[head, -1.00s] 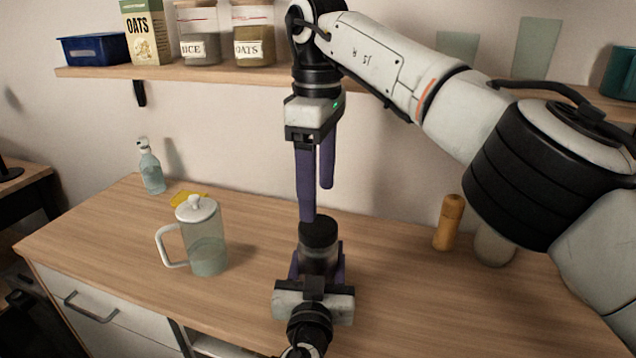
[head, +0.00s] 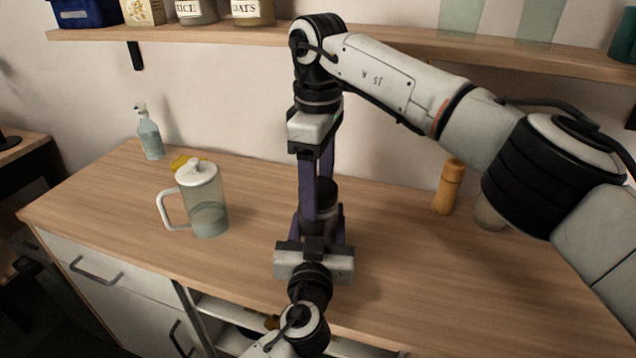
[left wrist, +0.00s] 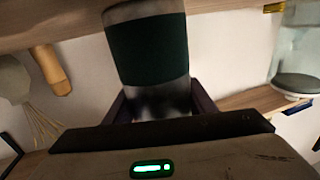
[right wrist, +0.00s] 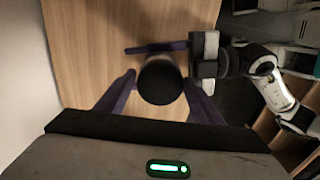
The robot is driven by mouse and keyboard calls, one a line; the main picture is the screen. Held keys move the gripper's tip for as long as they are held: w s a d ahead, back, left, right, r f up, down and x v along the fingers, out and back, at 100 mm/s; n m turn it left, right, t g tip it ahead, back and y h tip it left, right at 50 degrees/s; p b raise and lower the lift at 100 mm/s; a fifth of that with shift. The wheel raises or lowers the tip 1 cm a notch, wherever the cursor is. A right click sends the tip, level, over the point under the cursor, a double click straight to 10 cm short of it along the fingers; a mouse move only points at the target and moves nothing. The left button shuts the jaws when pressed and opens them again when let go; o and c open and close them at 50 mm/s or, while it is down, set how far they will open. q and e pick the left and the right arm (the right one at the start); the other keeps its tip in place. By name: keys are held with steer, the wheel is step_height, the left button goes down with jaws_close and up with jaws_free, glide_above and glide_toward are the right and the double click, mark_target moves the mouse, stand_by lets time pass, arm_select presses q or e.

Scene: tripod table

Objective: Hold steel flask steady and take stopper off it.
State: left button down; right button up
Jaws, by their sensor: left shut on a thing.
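The steel flask (head: 321,222) stands upright on the wooden table, with its round black stopper (head: 326,190) on top. In the left wrist view the flask (left wrist: 148,55) is grey with a dark green band. My left gripper (head: 318,230) is shut on the flask body from the near side. My right gripper (head: 319,203) points down from above. In the right wrist view its fingers (right wrist: 160,98) are spread on either side of the stopper (right wrist: 160,83), with gaps visible.
A glass jug with a white lid (head: 205,205) stands left of the flask, a pump bottle (head: 149,135) and yellow item (head: 184,162) behind it. A wooden mill (head: 448,187) stands right. A wall shelf (head: 220,34) runs behind. The right front tabletop is clear.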

steer(key=c, duration=0.8)
steer(key=n, duration=0.3)
steer(key=shift+n, duration=0.4)
steer(key=n, duration=1)
steer(key=shift+r+n, duration=0.1)
steer(key=shift+n, duration=0.2)
steer(key=n, duration=0.8)
steer(key=shift+n, duration=0.3)
steer(key=n, duration=0.8)
steer(key=shift+n, duration=0.3)
steer(key=n, duration=1)
steer(key=shift+n, duration=0.3)
steer(key=n, duration=0.8)
steer(key=shift+n, duration=0.3)
steer(key=n, duration=0.8)
steer(key=shift+r, duration=0.1)
steer(key=n, duration=0.3)
steer(key=shift+n, duration=0.4)
